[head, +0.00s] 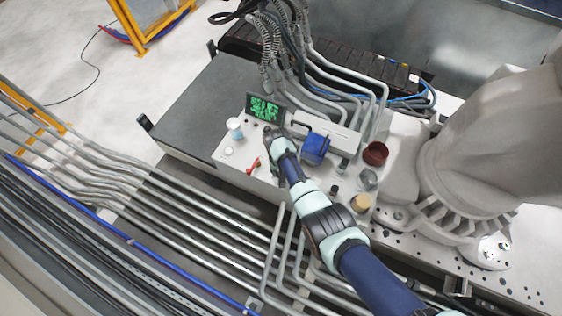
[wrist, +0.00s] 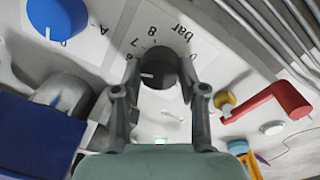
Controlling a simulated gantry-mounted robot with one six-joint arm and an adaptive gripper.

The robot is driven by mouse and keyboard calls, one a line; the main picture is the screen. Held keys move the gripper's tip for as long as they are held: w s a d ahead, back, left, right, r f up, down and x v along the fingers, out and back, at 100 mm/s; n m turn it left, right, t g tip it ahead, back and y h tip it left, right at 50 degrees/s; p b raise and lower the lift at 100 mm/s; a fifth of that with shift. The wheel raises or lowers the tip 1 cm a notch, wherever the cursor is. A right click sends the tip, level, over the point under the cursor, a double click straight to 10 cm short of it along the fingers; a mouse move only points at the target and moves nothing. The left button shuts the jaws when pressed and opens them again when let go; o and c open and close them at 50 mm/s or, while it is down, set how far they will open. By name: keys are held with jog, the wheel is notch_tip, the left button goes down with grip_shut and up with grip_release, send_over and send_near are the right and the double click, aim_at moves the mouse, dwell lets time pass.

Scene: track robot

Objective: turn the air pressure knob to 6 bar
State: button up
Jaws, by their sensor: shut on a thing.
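The black air pressure knob (wrist: 158,66) is in the middle of the wrist view, on a white dial plate marked "bar" with 8 and 7 readable. Its white mark points left and slightly down in the picture. The scale number beside the mark is partly hidden by a finger, so I cannot tell the exact setting. My gripper (wrist: 159,70) is shut on the knob, one finger on each side. In the head view my gripper (head: 274,140) reaches down to the panel in front of the display, and hides the knob.
A blue knob (wrist: 58,16) is at the upper left of the wrist view. A red lever (wrist: 268,102) with a brass fitting lies right of the knob. In the head view a green-lit display (head: 264,108), a white cup-like item (head: 235,125) and a blue box (head: 316,147) stand close around my gripper.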

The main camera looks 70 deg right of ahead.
dwell(0.3)
jog(key=o, duration=1.1)
jog(key=shift+o, duration=0.2)
notch_tip(320, 180, up, 12)
jog(key=shift+w+a, duration=0.2)
jog(key=shift+w, duration=0.1)
